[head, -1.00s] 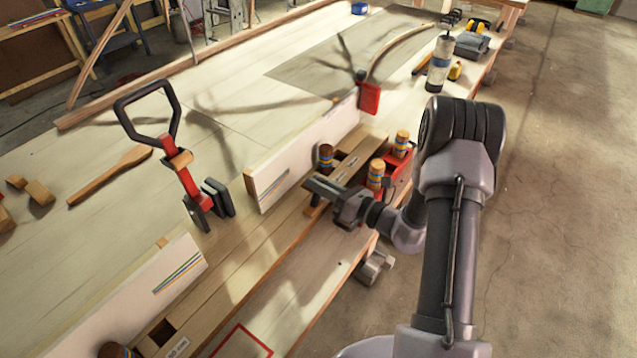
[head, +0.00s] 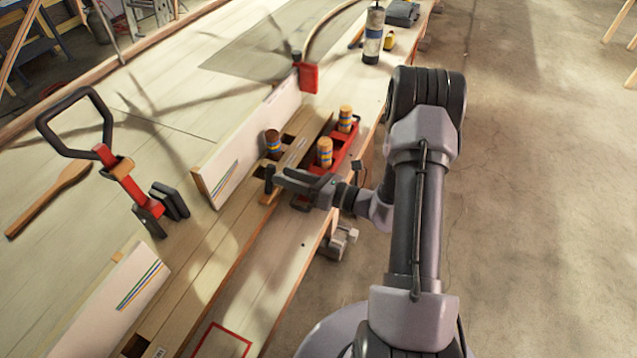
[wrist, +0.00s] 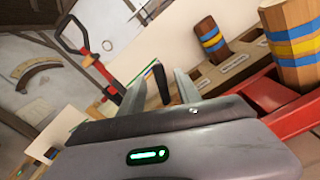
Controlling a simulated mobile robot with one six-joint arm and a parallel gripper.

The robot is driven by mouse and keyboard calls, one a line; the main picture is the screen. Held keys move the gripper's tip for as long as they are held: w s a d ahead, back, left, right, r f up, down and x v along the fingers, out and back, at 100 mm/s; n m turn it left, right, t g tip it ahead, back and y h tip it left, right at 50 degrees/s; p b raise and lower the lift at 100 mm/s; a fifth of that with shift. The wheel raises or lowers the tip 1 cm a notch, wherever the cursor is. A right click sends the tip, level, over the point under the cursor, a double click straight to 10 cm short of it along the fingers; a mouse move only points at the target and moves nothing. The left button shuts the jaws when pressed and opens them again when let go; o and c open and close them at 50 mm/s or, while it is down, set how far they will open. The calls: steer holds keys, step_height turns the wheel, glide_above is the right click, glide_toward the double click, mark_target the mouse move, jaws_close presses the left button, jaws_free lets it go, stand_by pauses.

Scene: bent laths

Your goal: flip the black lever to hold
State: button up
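The black lever (wrist: 159,84) stands up between the two fingers of my gripper (wrist: 160,95) in the wrist view. The fingers are apart, with a gap on at least one side of the lever; contact cannot be told. In the head view the lever (head: 269,178) shows as a short dark upright piece at the tip of my gripper (head: 284,181), above the wooden rail at the bench's edge. The lever's base is hidden behind my gripper in the wrist view. No readable "hold" mark shows.
Striped wooden pegs (head: 325,153) stand close by, some in a red tray (head: 347,150). A white board (head: 250,150) rises behind the rail. A red clamp with a black loop handle (head: 125,178) stands to the left.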

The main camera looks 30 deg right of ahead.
steer(key=p+v, duration=0.1)
steer(key=v, duration=1.1)
steer(key=shift+s, duration=0.1)
steer(key=s+a+r+n+g+b, duration=0.1)
steer(key=s+a+r+n+g, duration=0.35)
steer(key=a+n+g, duration=0.35)
steer(key=s+a+r+n+g+b, duration=0.1)
steer(key=s+a+r+n+g, duration=0.2)
steer(key=a+r+n+g, duration=0.5)
steer(key=s+a+r+n+t+h+b, duration=0.2)
steer(key=s+r+n+t+h, duration=0.2)
steer(key=n, duration=0.9)
steer(key=s+t+h, duration=0.2)
steer(key=t+h, duration=0.1)
steer(key=h, duration=0.1)
steer(key=shift+s+a+r+n+h, duration=0.2)
steer(key=shift+s+a+n+h, duration=0.1)
steer(key=shift+a, duration=0.05)
